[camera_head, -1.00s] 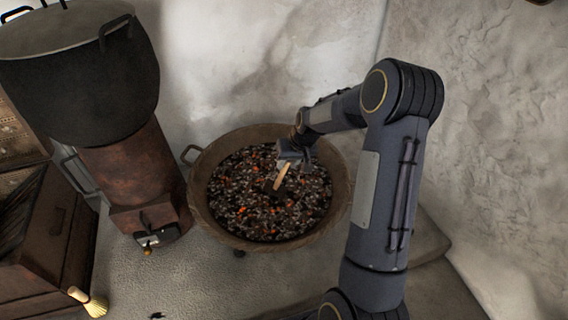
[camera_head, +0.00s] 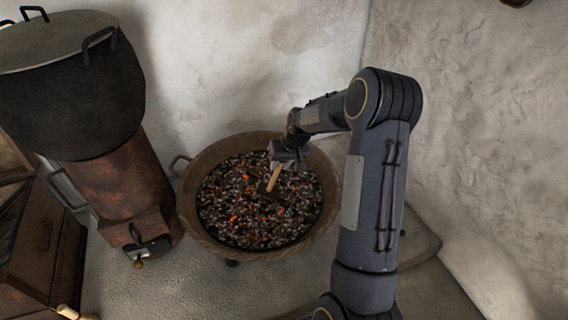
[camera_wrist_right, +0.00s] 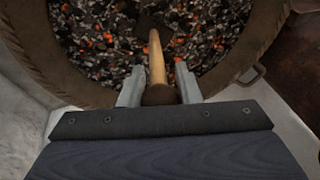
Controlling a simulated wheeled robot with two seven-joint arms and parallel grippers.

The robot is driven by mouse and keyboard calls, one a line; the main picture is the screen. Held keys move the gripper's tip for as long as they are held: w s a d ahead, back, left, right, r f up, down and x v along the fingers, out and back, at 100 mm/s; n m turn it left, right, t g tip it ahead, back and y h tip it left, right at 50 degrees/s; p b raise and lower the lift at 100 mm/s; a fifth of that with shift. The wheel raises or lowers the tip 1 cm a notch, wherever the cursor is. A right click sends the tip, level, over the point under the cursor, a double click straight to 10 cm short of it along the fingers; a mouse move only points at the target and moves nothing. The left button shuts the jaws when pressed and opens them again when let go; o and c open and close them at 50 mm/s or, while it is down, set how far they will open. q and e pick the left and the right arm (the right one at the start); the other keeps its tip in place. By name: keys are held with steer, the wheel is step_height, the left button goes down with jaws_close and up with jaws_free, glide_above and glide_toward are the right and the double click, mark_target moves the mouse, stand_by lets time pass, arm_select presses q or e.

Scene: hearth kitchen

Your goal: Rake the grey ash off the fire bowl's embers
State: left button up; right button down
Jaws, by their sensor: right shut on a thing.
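The fire bowl (camera_head: 190,205) is a wide brown metal bowl with a ring handle on its left. It is full of dark and grey lumps, the embers (camera_head: 240,220), with orange glowing spots scattered among them. My right gripper (camera_head: 279,166) is over the bowl, shut on the wooden handle of a rake (camera_head: 273,180). In the right wrist view the handle (camera_wrist_right: 157,62) runs away from between the fingers to a dark flat head (camera_wrist_right: 153,27), which is down at the embers. Whether the head presses into them I cannot tell. My left gripper is not in view.
A large black lidded pot (camera_head: 75,100) stands on a rusty stove (camera_head: 125,185) left of the bowl. A dark wooden chest (camera_head: 40,235) is at the far left. Plaster walls (camera_head: 480,150) close in behind and to the right. The floor in front of the bowl is clear.

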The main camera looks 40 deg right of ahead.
steer(key=shift+w+a+p, duration=0.55)
steer(key=shift+w+a, duration=1.5)
steer(key=shift+a, duration=1.85)
steer(key=s+d+b, duration=0.1)
steer(key=s+d, duration=0.1)
steer(key=d, duration=0.7)
steer(key=shift+s, duration=0.25)
steer(key=shift+d, duration=0.1)
step_height(320, 180, up, 6)
steer(key=p, duration=0.4)
steer(key=shift+r, duration=0.1)
